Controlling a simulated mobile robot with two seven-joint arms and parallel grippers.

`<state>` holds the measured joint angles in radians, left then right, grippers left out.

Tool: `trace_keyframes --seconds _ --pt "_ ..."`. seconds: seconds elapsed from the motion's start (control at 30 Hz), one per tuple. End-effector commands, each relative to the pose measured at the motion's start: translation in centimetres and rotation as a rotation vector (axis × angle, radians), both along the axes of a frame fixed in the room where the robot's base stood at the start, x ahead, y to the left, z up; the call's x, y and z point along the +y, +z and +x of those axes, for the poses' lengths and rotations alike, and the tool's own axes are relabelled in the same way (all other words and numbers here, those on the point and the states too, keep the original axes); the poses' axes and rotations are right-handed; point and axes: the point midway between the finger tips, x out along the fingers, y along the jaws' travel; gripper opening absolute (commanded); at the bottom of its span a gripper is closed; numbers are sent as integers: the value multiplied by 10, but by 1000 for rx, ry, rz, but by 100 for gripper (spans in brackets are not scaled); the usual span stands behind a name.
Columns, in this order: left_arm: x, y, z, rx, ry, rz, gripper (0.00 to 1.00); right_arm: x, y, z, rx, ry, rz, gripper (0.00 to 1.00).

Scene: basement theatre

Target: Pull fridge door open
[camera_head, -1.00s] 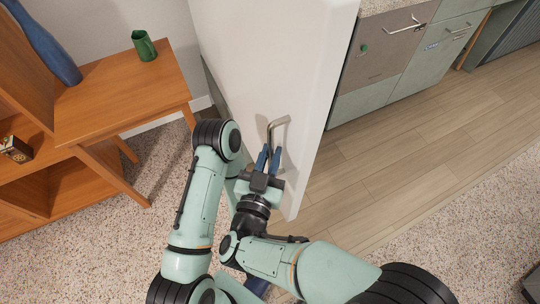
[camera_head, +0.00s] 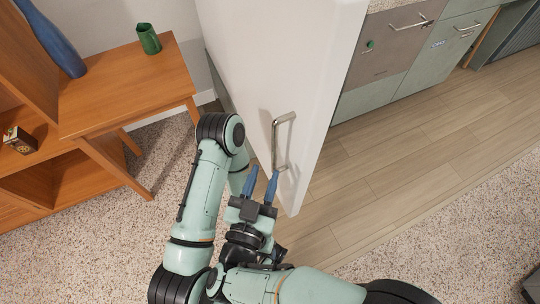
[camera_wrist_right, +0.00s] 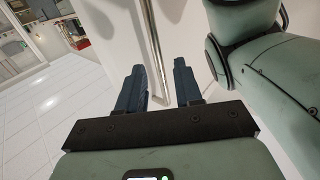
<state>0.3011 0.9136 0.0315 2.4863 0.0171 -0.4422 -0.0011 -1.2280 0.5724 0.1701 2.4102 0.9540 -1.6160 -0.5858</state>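The white fridge door (camera_head: 255,60) stands upright in the middle of the head view. Its metal bar handle (camera_head: 275,145) is on the face toward me, near the lower right edge. My right gripper (camera_head: 263,172) is open and empty in front of the handle's lower end, its blue fingers apart. In the right wrist view, the handle (camera_wrist_right: 153,50) runs down toward the gap between the fingers (camera_wrist_right: 160,85). It appears beyond the fingertips, and I cannot tell contact. My left gripper is not in view. I cannot tell whether the door is ajar.
A wooden shelf unit (camera_head: 135,85) with a green mug (camera_head: 148,39) and a blue vase (camera_head: 52,40) stands left. Grey-green cabinets (camera_head: 400,60) stand behind the fridge on the right. The wooden floor (camera_head: 420,150) at right is clear.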

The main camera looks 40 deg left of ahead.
Motion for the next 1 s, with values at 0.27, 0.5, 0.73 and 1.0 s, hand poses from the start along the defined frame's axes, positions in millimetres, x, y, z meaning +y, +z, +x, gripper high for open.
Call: trace_keyframes --seconds 0.27,0.5,0.73,1.0 --pt "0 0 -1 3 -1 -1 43 -16 0 -47 0 3 -1 35" --pt "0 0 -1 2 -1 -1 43 -20 0 -57 0 0 0 35" --pt "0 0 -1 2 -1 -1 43 -20 0 -57 0 0 0 35" --pt "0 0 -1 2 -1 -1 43 -20 0 -57 0 0 0 35"
